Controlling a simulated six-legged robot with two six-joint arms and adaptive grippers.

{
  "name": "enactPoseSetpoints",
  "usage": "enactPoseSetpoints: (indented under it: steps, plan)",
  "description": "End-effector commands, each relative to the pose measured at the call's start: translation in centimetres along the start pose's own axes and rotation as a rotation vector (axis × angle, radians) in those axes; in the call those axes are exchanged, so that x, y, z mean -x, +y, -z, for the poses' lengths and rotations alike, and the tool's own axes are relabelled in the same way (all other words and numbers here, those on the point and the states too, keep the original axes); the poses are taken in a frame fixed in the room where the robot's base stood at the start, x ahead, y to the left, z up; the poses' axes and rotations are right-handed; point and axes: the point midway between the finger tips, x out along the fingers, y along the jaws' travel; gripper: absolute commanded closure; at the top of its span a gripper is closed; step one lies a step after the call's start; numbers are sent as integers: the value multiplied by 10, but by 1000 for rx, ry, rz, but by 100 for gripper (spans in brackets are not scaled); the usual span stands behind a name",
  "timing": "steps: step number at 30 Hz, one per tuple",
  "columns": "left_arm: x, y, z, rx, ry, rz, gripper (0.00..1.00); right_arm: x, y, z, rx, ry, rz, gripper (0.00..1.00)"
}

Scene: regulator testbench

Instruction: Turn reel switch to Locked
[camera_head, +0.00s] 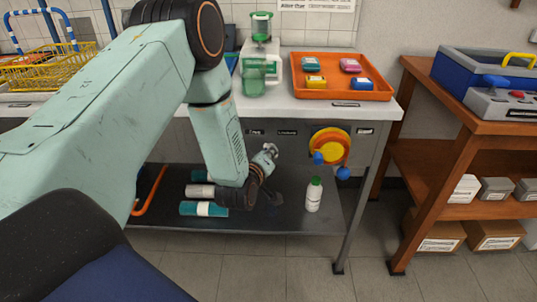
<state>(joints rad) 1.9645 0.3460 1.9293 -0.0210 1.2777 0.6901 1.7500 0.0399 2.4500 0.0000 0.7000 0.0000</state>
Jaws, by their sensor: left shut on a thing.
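My left arm comes in from the left and bends down in front of the bench. Its left gripper (269,151) is at the grey front panel (300,153), just below two small labels, left of the hose reel. It is shut on a small part there, which I take to be the reel switch; the fingers hide it, and its position cannot be read. The yellow and orange reel (328,138) with blue ends hangs on the panel to the right, apart from the gripper. My right gripper is out of view.
On the bench top are an orange tray (341,96) with several coloured blocks and a green device (262,70). A white bottle (314,195) and several cylinders stand or lie on the lower shelf. A wooden shelf unit (456,146) stands at right.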

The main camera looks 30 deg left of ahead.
Motion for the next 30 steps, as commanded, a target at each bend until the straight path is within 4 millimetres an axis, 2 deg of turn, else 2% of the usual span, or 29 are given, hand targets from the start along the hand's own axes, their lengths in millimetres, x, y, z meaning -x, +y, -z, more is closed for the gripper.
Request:
enactPoseSetpoints:
  steps: [8, 14, 30]
  plan:
    - [0, 0, 1, -17, 1, 9, 100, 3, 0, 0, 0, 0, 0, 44]
    - [1, 2, 1, -96, -1, 42, 100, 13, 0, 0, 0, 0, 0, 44]
    - [0, 6, 0, -541, 0, 225, 100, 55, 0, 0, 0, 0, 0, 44]
